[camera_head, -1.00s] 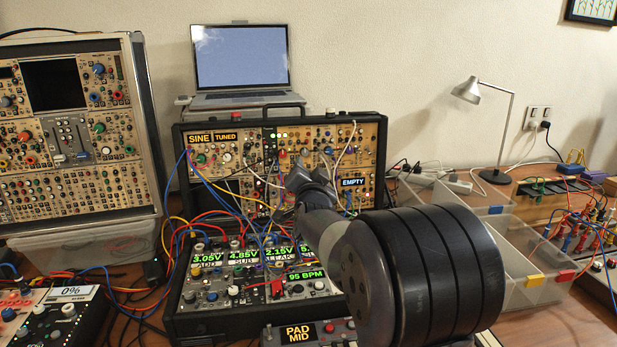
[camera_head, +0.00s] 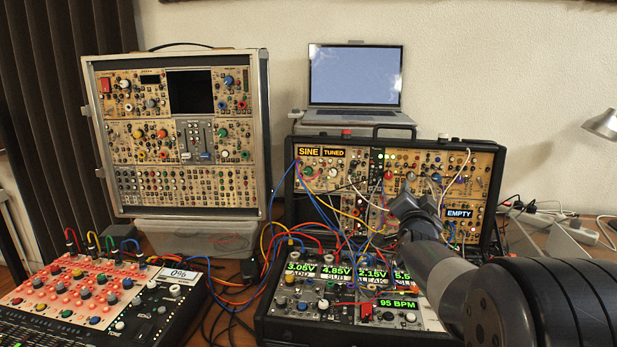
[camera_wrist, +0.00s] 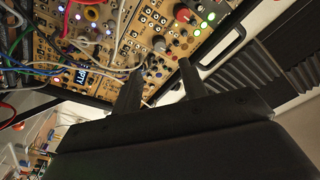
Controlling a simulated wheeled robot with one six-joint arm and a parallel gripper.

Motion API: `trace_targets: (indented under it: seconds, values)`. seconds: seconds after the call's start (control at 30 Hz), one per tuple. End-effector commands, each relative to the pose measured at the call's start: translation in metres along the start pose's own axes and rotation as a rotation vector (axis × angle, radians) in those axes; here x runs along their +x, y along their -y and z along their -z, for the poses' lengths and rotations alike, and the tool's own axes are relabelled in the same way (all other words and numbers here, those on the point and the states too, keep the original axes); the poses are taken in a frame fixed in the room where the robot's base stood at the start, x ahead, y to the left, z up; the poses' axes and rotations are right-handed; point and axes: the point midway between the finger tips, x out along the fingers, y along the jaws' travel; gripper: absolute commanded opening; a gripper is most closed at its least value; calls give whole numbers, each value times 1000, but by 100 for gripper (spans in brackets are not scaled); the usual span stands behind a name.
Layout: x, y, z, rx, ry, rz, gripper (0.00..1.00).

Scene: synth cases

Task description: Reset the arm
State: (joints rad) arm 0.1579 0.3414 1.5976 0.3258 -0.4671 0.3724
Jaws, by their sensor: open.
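My gripper (camera_head: 418,204) is in front of the modular synth case (camera_head: 500,170) with the labels SINE, TUNED and EMPTY. My grey and black arm reaches in from the lower right. In the wrist view my gripper (camera_wrist: 160,76) shows two dark fingers standing apart, with nothing held between them. Beyond the fingertips is the tan module panel (camera_wrist: 158,62) with knobs, jacks, lit lights and patch cables. From the head view I cannot tell whether the fingers touch the panel or cables.
A laptop (camera_head: 354,76) stands behind the case. A taller synth case (camera_head: 265,130) rests on a clear bin (camera_head: 200,238) at left. A red-lit mixer (camera_head: 85,290) lies front left. Loose cables cross the front. A lamp head (camera_head: 603,124) is at right.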

Motion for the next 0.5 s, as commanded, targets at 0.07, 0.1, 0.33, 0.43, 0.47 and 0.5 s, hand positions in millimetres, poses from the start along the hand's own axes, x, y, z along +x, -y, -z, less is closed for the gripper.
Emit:
trace_targets:
  seconds: [0.07, 0.1, 0.33, 0.43, 0.47, 0.5]
  values:
    - [13, 0, 0, 0, 0, -1, 41]
    - [19, -1, 0, 0, 1, -1, 41]
    - [56, 0, 0, -1, 0, -1, 41]
    - [69, 0, 0, -1, 1, -1, 41]
    - [73, 0, 0, 0, 0, -1, 41]
    - [77, 0, 0, 0, 1, -1, 41]
